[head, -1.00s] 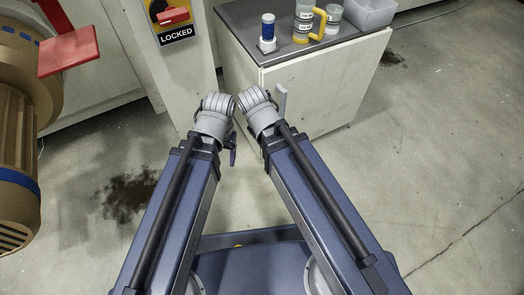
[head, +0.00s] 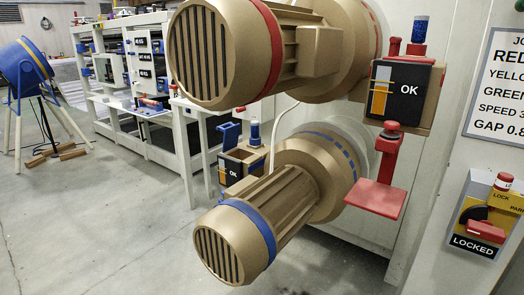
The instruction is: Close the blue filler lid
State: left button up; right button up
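The blue filler lid (head: 229,134) stands raised at the left top of a small tan box (head: 240,165) marked "OK". A dark bottle with a blue cap (head: 254,133) stands upright beside it at the box's top. The box sits behind the lower tan motor with a blue band (head: 247,225), which hides part of its lower side. Neither of my grippers is in the head view.
The upper motor with a red band (head: 250,50) juts out above. A second "OK" unit (head: 400,92) and a red plate (head: 374,197) project at right. A "LOCKED" switch panel (head: 484,222) is at far right. Floor at lower left is clear.

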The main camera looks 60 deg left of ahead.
aim_at(231, 133)
jog(key=u, duration=3.35)
jog(key=i+u, duration=0.25)
jog(key=i, duration=3.1)
jog(key=z, duration=3.5)
